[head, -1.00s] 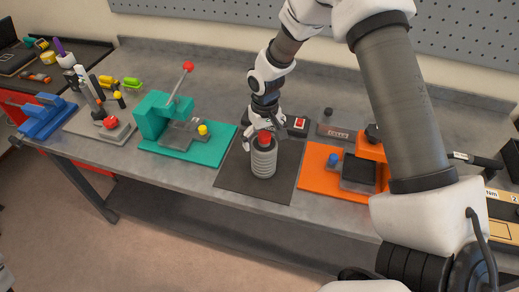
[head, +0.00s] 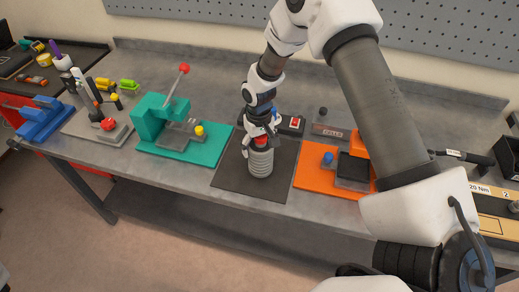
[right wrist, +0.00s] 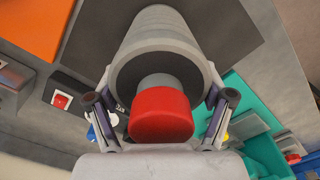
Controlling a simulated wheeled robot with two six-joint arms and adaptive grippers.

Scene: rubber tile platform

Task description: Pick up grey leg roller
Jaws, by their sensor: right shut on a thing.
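The grey leg roller (head: 260,162) is a ribbed grey cylinder with a red cap on top. It stands upright on the dark rubber tile (head: 228,176) on the bench. My right gripper (head: 261,147) comes down from behind and above and is shut on it near its upper end. In the right wrist view the roller (right wrist: 165,40) lies between the two fingers (right wrist: 160,95), one on each side, with the red cap (right wrist: 160,114) close to the palm. My left gripper is not in view.
A teal fixture (head: 185,151) with a red-knobbed lever stands to the left. An orange fixture (head: 316,181) stands to the right, partly behind my right arm. A small box with a red switch (head: 294,123) sits behind the roller. A pegboard wall (head: 420,40) closes the back.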

